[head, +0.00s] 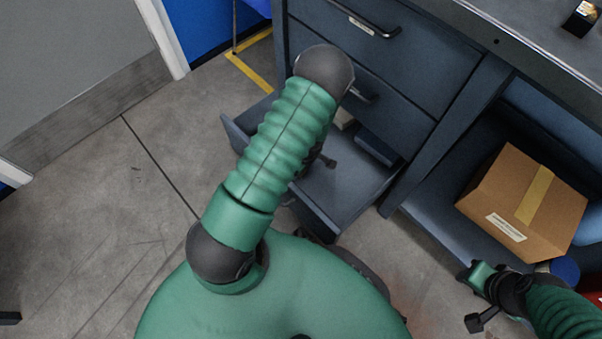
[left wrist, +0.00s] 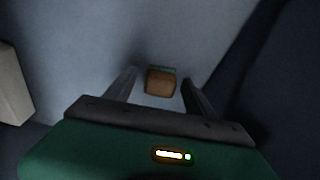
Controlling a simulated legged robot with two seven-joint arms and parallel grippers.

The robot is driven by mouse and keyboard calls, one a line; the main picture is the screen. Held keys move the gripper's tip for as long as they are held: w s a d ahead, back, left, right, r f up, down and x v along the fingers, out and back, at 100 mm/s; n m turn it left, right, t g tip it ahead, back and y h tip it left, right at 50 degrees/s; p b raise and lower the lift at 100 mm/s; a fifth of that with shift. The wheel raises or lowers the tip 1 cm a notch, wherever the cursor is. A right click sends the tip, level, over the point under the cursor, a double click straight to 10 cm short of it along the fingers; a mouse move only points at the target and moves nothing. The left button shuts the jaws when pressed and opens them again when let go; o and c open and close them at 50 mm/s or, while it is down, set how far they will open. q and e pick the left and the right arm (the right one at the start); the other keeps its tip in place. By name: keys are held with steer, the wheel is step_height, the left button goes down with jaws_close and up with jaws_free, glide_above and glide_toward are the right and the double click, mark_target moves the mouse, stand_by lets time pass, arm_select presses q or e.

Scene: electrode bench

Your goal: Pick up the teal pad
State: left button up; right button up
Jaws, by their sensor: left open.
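In the left wrist view a small block, orange-brown with a teal strip along its far edge (left wrist: 161,82), lies on a grey surface. It is the only teal-marked thing there, and I cannot tell more of its shape. My left gripper (left wrist: 160,77) is open, one finger on either side of the block in the picture, with gaps to both. Whether the fingers are down at its height is unclear. In the head view my left arm reaches over the open drawer (head: 335,195) and hides most of that gripper and the block. My right gripper (head: 472,297) is at the lower right, its jaws unclear.
The drawer also holds a dark blue item (head: 377,147) and a pale item (head: 343,118) near its back. A pale box-like shape (left wrist: 12,85) stands left in the wrist view. A cardboard box (head: 522,200) sits on the shelf to the right. The drawer walls rise around the gripper.

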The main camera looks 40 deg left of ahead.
arm_select(q)
steer(key=shift+r, duration=0.1)
jaws_close()
step_height(320, 180, up, 10)
steer(key=p, duration=0.6)
